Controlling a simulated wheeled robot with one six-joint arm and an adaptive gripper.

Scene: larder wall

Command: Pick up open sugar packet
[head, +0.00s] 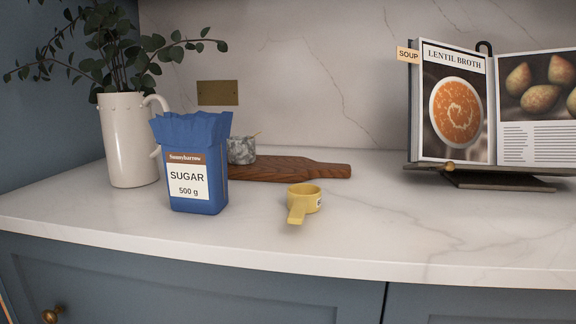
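The sugar packet (212,166) is blue with a crumpled, flared top and a white label reading "SUGAR 500 g". It stands upright on the pale marble worktop, left of centre and near the front edge. The inside of the packet cannot be seen from here. My gripper is not in view.
A white jug (126,142) with leafy stems stands close behind the packet on the left. A marble pot (241,151) and wooden board (285,169) lie behind it. A yellow scoop (305,199) is to its right. A cookbook (455,105) stands at the right. The front right worktop is clear.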

